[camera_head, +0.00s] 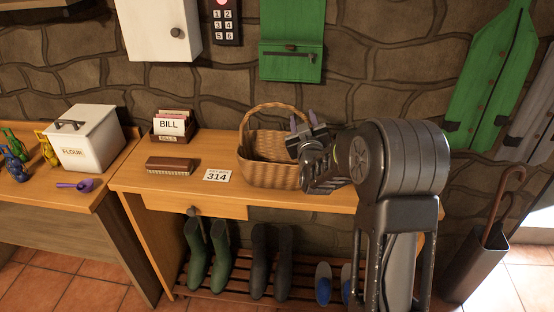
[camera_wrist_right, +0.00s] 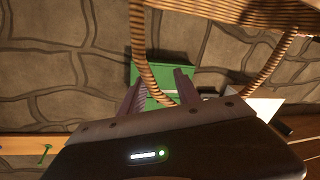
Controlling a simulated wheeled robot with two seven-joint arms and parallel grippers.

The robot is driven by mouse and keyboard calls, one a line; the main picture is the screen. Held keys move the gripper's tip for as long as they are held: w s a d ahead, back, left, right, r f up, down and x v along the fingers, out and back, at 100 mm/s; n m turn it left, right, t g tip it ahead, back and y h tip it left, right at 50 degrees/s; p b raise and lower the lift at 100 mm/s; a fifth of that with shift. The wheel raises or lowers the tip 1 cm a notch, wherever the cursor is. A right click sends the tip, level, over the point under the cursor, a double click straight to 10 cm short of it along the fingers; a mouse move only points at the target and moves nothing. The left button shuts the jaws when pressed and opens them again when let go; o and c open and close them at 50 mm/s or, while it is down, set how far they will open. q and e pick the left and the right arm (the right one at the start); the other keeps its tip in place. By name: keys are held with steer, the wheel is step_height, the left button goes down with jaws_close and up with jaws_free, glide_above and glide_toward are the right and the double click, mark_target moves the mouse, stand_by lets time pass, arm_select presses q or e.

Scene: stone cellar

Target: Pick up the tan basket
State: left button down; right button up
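The tan wicker basket (camera_head: 258,172) stands upright on the wooden table, with its arched handle raised. My right gripper (camera_head: 302,119) is at the right side of the basket's handle, above the rim. In the right wrist view the two purple-grey fingers of the gripper (camera_wrist_right: 158,82) are spread apart. One side of the striped basket handle (camera_wrist_right: 143,55) passes between or just past them, with gaps visible; I cannot tell whether it touches. The basket's body (camera_wrist_right: 230,14) shows at the top of that view. My right forearm hides the table's right part. My left gripper is not in view.
A flour bin (camera_head: 88,140) stands on the left table. A stone wall with a green wall box (camera_head: 291,48) is behind.

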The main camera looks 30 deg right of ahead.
steer(key=x, duration=0.2)
steer(key=shift+w+d, duration=0.15)
steer(key=shift+w, duration=0.2)
jaws_close()
stand_by(0.5)
steer(key=shift+r, duration=0.1)
stand_by(0.9)
